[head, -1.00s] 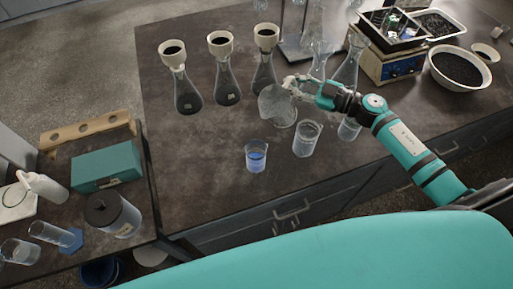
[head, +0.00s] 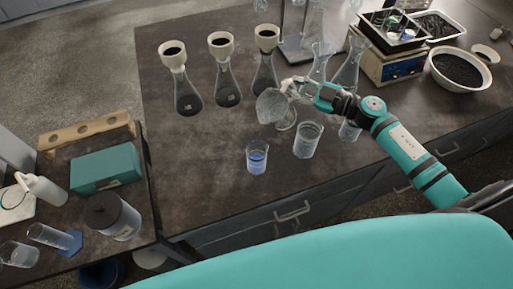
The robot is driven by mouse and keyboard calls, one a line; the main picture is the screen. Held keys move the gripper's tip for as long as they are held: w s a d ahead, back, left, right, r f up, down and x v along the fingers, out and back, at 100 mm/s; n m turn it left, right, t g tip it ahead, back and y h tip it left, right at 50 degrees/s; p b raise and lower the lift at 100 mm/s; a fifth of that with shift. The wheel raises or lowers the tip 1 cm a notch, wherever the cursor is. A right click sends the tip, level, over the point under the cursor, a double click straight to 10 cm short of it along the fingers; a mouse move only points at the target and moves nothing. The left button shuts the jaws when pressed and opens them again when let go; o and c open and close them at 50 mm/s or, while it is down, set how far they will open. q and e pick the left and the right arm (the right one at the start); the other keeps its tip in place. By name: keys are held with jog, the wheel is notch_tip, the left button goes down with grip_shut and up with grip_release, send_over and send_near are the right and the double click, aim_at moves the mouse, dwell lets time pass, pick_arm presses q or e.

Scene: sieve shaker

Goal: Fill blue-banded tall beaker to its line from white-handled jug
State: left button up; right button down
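A clear beaker with a blue band (head: 257,158) stands upright near the front edge of the dark bench; how full it is cannot be made out. My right gripper (head: 292,88) comes in from the right and is shut on the white handle of a clear jug (head: 271,106). The jug is tilted to the left, above and behind the blue-banded beaker, apart from it. No stream shows. My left gripper is not in view.
Another clear beaker (head: 307,140) stands just right of the blue-banded one. Several flasks with dark-filled funnels (head: 222,80) stand behind. A shaker device (head: 392,60) and a bowl of dark grains (head: 461,69) are at right.

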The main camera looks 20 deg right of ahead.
jog(key=shift+s+r, duration=0.1)
jog(key=shift+r, duration=0.05)
jog(key=shift+w+a, duration=0.15)
jog(key=shift+w, duration=0.05)
jog(key=shift+s, duration=0.3)
jog(key=shift+w+a+n, duration=0.1)
jog(key=shift+w+n, duration=0.15)
jog(key=shift+n, duration=0.05)
jog(key=shift+s+a+r, duration=0.1)
jog(key=shift+s, duration=0.25)
jog(key=shift+w+a, duration=0.1)
jog(key=shift+w, duration=0.1)
